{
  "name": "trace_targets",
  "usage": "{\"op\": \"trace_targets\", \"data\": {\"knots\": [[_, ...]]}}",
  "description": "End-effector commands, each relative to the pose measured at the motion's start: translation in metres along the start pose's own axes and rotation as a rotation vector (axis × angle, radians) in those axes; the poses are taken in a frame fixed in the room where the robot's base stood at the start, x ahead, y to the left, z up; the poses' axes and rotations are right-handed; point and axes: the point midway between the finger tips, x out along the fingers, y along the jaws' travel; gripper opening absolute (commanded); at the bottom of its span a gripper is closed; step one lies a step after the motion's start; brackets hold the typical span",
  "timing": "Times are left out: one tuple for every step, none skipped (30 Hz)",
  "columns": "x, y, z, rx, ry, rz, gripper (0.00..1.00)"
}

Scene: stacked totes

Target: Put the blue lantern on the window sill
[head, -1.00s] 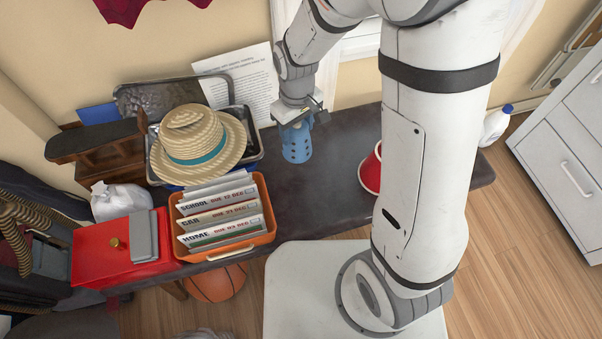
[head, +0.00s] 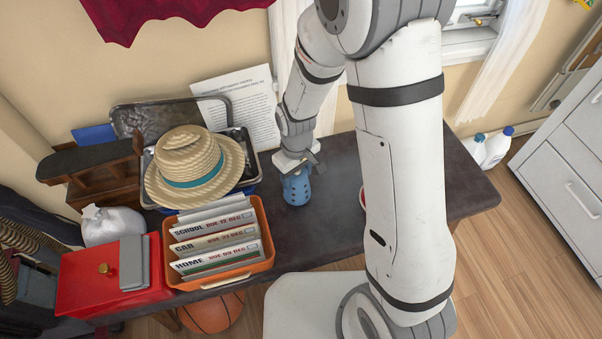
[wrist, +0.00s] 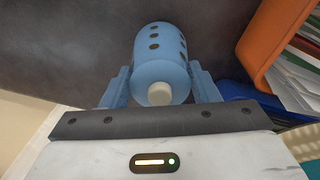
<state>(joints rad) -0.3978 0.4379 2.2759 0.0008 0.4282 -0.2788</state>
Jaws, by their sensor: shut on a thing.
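The blue lantern (head: 297,189) is a light-blue cylinder with rows of dark holes, upright at the dark table top, left of my arm. My gripper (head: 296,168) is above it, shut on its upper part. In the wrist view the lantern (wrist: 161,60) lies between the two blue fingers of my gripper (wrist: 160,88), its pale round knob facing the camera. I cannot tell whether its base touches the table. The window sill (head: 468,45) shows at the upper right, behind my arm, which hides part of it.
An orange file box (head: 240,272), a red box (head: 110,285) and a straw hat (head: 195,165) crowd the table's left. A red object (head: 363,197) is mostly hidden behind my arm. White bottles (head: 490,147) stand past the table's right end. Bare table (head: 330,215) surrounds the lantern.

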Motion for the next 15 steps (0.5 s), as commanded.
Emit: {"op": "trace_targets", "data": {"knots": [[0.0021, 0.0000, -0.0002, 0.000, 0.000, 0.000, 0.06], [0.0033, -0.0001, -0.0003, 0.000, 0.000, 0.000, 0.06], [0.0024, -0.0001, -0.0001, 0.000, 0.000, 0.000, 0.57], [0.0022, -0.0001, -0.0001, 0.000, 0.000, 0.000, 0.60], [0.0022, -0.0002, -0.0001, 0.000, 0.000, 0.000, 0.62], [0.0022, -0.0002, -0.0001, 0.000, 0.000, 0.000, 0.65], [0.0021, -0.0002, -0.0001, -0.001, 0.000, 0.000, 0.68], [0.0021, -0.0002, -0.0001, -0.001, 0.000, 0.000, 0.70], [0.0021, -0.0003, -0.0001, -0.001, 0.000, 0.000, 0.74], [0.0021, -0.0003, -0.0001, -0.001, 0.000, 0.000, 0.76], [0.0021, -0.0003, -0.0001, -0.001, 0.000, 0.000, 0.77], [0.0021, -0.0003, -0.0001, -0.001, 0.000, 0.000, 0.77], [0.0021, -0.0003, -0.0002, -0.001, 0.000, 0.000, 0.77], [0.0021, -0.0003, -0.0002, -0.001, 0.000, 0.000, 0.77], [0.0020, -0.0004, -0.0002, -0.001, 0.000, 0.000, 0.77]]}}
